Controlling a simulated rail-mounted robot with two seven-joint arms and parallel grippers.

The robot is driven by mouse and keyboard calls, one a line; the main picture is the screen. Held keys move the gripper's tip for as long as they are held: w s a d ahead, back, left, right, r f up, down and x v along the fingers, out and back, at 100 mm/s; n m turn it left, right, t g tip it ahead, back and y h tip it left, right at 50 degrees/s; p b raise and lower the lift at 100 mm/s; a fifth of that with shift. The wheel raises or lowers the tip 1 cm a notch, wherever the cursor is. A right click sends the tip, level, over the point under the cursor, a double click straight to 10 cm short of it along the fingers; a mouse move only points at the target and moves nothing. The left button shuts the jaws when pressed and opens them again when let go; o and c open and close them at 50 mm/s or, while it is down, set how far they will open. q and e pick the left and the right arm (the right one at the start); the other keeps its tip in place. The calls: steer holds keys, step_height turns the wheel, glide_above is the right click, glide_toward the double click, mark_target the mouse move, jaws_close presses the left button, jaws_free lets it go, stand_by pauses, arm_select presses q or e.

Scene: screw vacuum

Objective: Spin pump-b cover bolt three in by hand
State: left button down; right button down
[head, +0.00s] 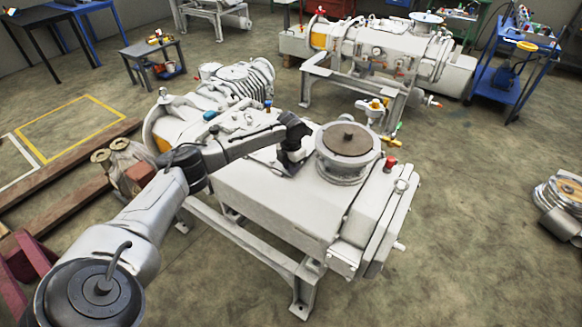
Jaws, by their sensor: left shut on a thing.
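The near white vacuum pump (262,200) stands on a grey steel frame in the middle of the head view. Its round inlet flange (348,142) with a brown disc rises from the top. My left arm reaches in from the lower left across the pump. My left gripper (291,166) points down at the pump's top, just left of the flange. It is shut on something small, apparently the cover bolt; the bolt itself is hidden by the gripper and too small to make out. How deep it sits cannot be seen. My right gripper is not in view.
A red-capped fitting (391,163) stands right of the flange, and yellow-handled valves (372,110) behind it. A second pump (375,50) stands at the back. A blue cart (512,75) is at the right. Wooden beams (50,180) lie left.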

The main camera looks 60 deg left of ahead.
arm_select(q)
steer(key=shift+r, duration=0.15)
steer(key=c, duration=1)
jaws_free()
steer(key=shift+r+p, duration=1.15)
steer(key=shift+r, duration=5.65)
